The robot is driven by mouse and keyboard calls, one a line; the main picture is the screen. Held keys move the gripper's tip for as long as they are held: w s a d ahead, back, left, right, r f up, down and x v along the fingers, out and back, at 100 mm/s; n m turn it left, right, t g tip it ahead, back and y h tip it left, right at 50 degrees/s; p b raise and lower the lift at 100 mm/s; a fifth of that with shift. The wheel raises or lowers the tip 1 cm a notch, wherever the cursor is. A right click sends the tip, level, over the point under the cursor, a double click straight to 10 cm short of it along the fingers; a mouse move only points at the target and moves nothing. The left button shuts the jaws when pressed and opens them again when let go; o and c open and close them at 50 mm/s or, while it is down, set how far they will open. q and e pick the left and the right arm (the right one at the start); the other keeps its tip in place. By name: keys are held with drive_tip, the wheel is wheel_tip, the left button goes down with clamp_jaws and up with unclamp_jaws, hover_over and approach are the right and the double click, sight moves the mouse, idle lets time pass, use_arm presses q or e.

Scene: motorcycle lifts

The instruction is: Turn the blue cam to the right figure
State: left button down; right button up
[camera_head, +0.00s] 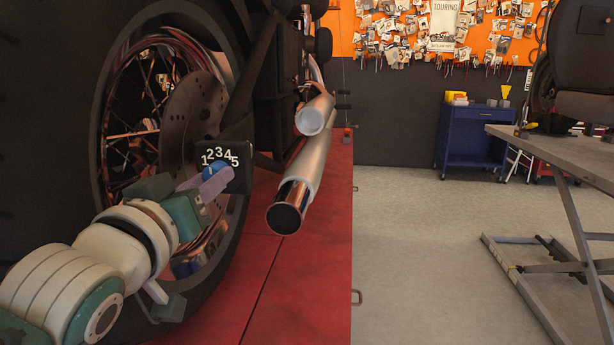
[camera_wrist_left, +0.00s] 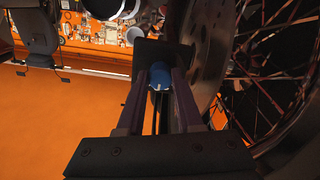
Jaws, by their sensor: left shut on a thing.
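The blue cam (camera_head: 211,169) sits on a black plate (camera_head: 240,160) beside the motorcycle's rear wheel. White figures 1 to 5 run in an arc above the cam. A small white mark on the cam points up, roughly towards the 2; the exact figure is hard to tell. My left gripper (camera_head: 207,182) is at the plate, shut on the cam and partly covering it. In the left wrist view the blue cam (camera_wrist_left: 160,76) is between the two fingertips, with a pale mark on its edge; the figures do not show there. My right gripper is not in view.
The spoked wheel (camera_head: 135,110) and brake disc (camera_head: 195,120) are close to my left arm. Exhaust pipes (camera_head: 305,175) stick out right of the plate. A red lift platform (camera_head: 300,280) lies below. Grey floor (camera_head: 430,240) is open between it and a grey lift table (camera_head: 570,155).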

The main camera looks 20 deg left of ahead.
use_arm(q)
drive_tip(key=shift+m+p, duration=0.8)
drive_tip(key=shift+m, duration=2)
drive_tip(key=c, duration=0.6)
unclamp_jaws()
drive_tip(key=shift+o, duration=0.2)
drive_tip(key=shift+s, duration=0.1)
